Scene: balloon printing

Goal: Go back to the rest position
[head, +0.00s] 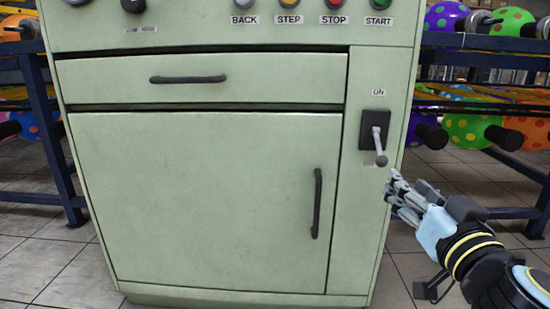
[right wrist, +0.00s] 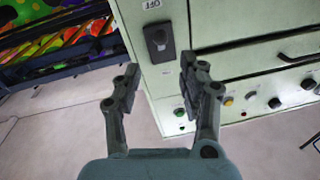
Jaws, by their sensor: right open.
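The green machine cabinet (head: 205,190) fills the middle of the head view. Its lever switch (head: 379,142) has a black plate and a grey handle hanging down, below an ON label. My right gripper (head: 402,196) is at the lower right of the lever, apart from it, in front of the cabinet's right edge. In the right wrist view, where the machine shows upside down, the right gripper (right wrist: 157,80) has its fingers spread with nothing between them. The switch (right wrist: 158,40) lies beyond the fingertips, by an OFF label. My left gripper is not in view.
The cabinet has a drawer (head: 200,79) and a door (head: 200,200) with black handles, both shut. Labelled buttons run along the top, including START (head: 379,4). Dark blue racks (head: 52,130) with colourful balloons stand on both sides. Tiled floor (head: 35,255) is clear at the lower left.

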